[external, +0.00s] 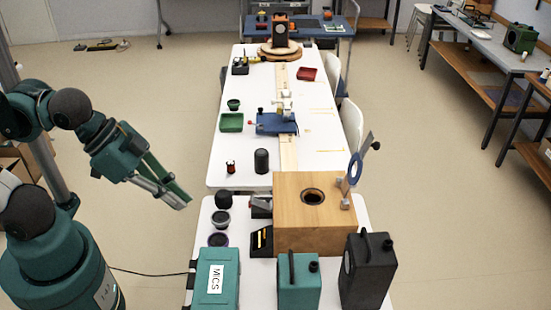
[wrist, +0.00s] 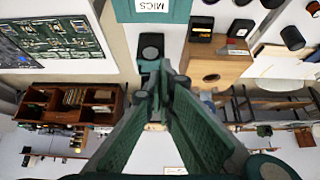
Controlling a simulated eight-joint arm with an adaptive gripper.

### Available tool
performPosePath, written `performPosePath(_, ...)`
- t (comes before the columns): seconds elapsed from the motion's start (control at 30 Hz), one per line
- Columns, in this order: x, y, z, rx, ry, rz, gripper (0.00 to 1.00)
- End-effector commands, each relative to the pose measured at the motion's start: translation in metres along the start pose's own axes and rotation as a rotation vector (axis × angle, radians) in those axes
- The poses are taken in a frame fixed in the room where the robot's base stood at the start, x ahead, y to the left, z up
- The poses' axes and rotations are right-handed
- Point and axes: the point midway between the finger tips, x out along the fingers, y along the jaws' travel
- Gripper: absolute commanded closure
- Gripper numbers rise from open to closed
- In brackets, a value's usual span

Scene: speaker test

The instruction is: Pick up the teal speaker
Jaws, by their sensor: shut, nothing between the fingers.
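The teal speaker (external: 299,284) is a small upright box with a dark handle and a dark knob on top. It stands at the front of the white table in the external view, between the teal MICS case (external: 217,280) and a taller dark grey speaker (external: 367,275). My gripper (external: 186,202) is off the table's left side, well apart from the speaker, with its fingers closed and empty. In the wrist view the green fingers (wrist: 158,82) meet at their tips.
A wooden box (external: 290,235) with a round hole stands just behind the speakers. Dark round items (external: 220,218) line the table's left edge. A second white table (external: 235,170) with small objects lies beyond. The floor left of the tables is mostly clear.

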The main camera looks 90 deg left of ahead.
Motion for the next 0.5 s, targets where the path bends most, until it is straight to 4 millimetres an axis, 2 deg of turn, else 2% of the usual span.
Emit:
performPosePath(0.07, 0.0, 0.0, 0.0, 0.0, 0.0, 0.0, 0.91)
performPosePath(0.5, 0.0, 0.0, 0.0, 0.0, 0.0, 0.0, 0.33)
